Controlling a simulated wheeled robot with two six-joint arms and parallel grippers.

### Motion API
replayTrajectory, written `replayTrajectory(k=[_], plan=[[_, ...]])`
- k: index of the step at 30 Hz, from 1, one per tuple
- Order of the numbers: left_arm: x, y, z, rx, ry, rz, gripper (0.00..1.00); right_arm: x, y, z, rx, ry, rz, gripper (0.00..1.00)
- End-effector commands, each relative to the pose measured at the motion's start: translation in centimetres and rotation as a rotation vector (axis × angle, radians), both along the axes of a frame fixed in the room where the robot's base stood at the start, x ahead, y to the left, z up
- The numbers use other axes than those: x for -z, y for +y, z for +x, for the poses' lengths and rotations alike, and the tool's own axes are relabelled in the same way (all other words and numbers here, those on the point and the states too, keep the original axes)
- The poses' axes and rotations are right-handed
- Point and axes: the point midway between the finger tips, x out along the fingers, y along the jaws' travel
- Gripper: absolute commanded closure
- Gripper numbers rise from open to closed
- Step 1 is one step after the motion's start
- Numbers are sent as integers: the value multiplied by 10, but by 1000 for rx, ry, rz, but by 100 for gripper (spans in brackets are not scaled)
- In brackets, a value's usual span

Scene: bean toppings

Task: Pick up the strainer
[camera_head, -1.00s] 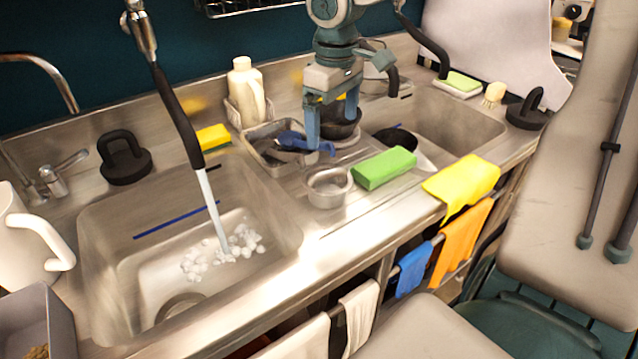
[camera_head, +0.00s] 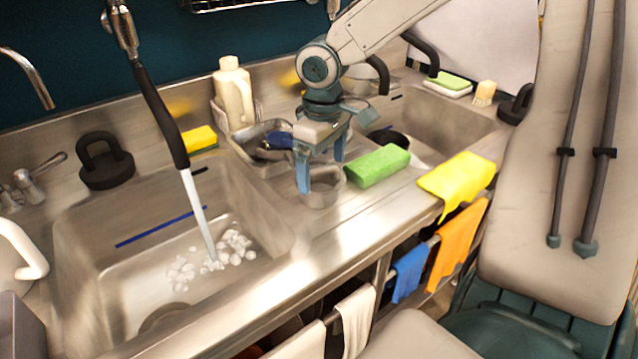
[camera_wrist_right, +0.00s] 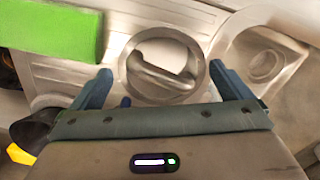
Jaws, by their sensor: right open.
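The strainer (camera_head: 324,199) is a small round metal cup on the steel counter between the two sinks. In the right wrist view it shows as a metal ring (camera_wrist_right: 135,80) with a bar across its inside. My right gripper (camera_head: 321,174) is open, with its blue fingers pointing down at the strainer and partly hiding it in the head view. In the right wrist view the fingertips (camera_wrist_right: 162,72) stand apart on either side of the ring. I cannot tell whether they touch it. My left gripper is not in view.
A green block (camera_head: 378,166) lies close to the right of the strainer. A metal tray (camera_head: 246,160) with dark items stands behind it. The left sink (camera_head: 262,238) has running water and white bits. A yellow cloth (camera_head: 455,179) hangs over the counter edge.

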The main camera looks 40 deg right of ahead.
Motion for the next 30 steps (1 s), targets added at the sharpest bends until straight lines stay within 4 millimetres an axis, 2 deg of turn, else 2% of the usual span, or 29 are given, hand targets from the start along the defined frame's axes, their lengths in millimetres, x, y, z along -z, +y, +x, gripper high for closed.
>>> replayTrajectory(k=[1,6,15,21,23,30], plan=[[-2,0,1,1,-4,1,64,11,1,-4,-1,3,3,1],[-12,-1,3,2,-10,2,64,31,2,-6,-1,2,0,1],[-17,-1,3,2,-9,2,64,35,2,-5,1,0,0,1],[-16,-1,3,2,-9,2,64,35,2,-5,0,0,0,41],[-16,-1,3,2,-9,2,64,35,2,-5,0,0,0,50],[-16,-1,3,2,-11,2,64,35,1,-5,0,0,0,50]])
